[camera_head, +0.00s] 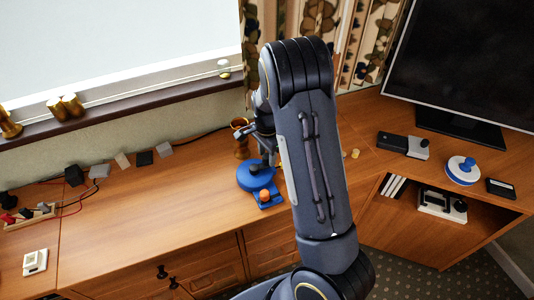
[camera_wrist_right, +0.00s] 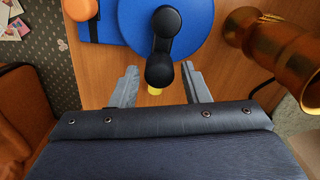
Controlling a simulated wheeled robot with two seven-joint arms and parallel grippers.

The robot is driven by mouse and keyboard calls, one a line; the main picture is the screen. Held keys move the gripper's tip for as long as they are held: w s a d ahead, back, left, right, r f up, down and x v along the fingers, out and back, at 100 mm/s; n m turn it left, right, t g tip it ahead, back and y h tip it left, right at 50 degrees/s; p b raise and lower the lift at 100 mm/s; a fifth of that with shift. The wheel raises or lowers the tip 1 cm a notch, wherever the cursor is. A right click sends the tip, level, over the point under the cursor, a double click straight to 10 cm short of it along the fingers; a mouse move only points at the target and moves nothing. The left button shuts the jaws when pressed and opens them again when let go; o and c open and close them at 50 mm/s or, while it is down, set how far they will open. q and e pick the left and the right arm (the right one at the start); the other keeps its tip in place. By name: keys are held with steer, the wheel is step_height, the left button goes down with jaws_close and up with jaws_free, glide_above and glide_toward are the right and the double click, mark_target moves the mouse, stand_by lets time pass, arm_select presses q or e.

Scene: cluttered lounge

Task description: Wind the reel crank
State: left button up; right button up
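The blue reel (camera_head: 254,177) sits on the wooden desk, with an orange knob (camera_head: 265,195) on its blue base. In the right wrist view the reel disc (camera_wrist_right: 205,25) fills the top, and its black crank (camera_wrist_right: 165,22) ends in a round black knob (camera_wrist_right: 159,70). My right gripper (camera_wrist_right: 160,68) is open, one finger to each side of the crank knob, with visible gaps; contact is not seen. In the head view my right gripper (camera_head: 265,150) is over the reel, partly hidden by my arm. My left gripper is not in view.
A brass vessel (camera_wrist_right: 285,50) stands close beside the right finger and the reel; it also shows in the head view (camera_head: 241,140). Small blocks and wires lie at the desk's back left. A monitor (camera_head: 470,60) and a blue-and-white round device (camera_head: 462,170) stand right. The middle-left desktop is clear.

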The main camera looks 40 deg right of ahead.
mark_target(267, 155)
steer(key=shift+o, duration=0.5)
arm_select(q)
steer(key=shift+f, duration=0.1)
arm_select(e)
step_height(267, 155, up, 8)
steer(key=shift+f, duration=0.1)
stand_by(0.3)
